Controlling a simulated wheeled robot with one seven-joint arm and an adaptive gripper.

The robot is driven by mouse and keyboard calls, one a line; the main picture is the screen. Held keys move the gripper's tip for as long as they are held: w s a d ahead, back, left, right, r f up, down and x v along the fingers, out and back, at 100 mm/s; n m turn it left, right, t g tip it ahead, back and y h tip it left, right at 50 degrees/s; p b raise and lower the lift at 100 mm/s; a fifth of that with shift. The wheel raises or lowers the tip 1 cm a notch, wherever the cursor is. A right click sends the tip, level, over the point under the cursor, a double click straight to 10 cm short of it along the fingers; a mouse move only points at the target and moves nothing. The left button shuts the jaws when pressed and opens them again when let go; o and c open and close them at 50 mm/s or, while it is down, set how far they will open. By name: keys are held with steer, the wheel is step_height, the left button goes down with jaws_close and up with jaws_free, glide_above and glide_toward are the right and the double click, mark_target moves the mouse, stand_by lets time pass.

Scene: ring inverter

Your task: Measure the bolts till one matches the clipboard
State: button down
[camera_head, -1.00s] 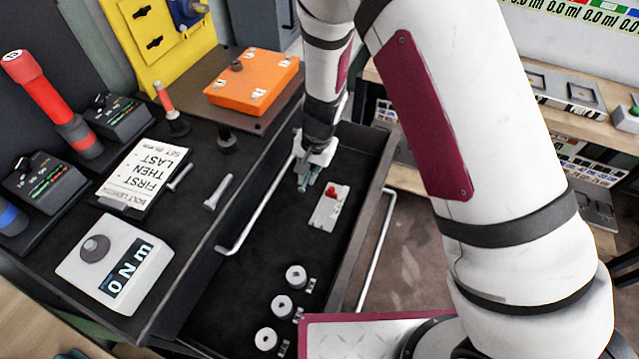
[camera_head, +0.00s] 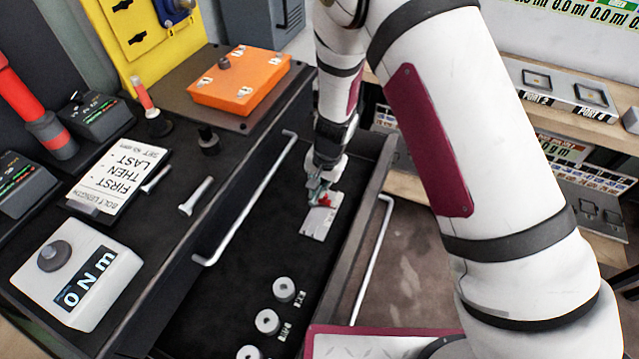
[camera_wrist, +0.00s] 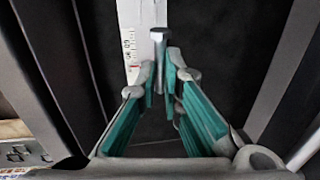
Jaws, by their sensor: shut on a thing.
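My gripper (camera_head: 316,197) is over the open drawer, at the far end of a pale gauge plate (camera_head: 317,224) with a red part (camera_head: 324,201). In the wrist view, my gripper (camera_wrist: 165,90) is shut on a grey bolt (camera_wrist: 160,60), its flat head away from me. Beside the bolt is a white scale strip (camera_wrist: 130,45); whether they touch is unclear. A clipboard (camera_head: 117,180) on the cabinet top carries bolt-length text, "FIRST THEN LAST"; its smaller value is hard to read. Two more bolts lie beside it, a near one (camera_head: 196,196) and a far one (camera_head: 155,178).
Several white knobs, one here (camera_head: 284,289), line the drawer's near part. A torque display (camera_head: 77,276) reads "0 Nm". An orange box (camera_head: 240,79) sits at the cabinet's back. The drawer walls and cabinet handle (camera_head: 247,200) flank my gripper.

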mark_target(317, 217)
steer(key=shift+f+b, duration=4.2)
steer(key=shift+f, duration=0.9)
steer(key=c, duration=1.7)
jaws_free()
steer(key=shift+o, duration=0.2)
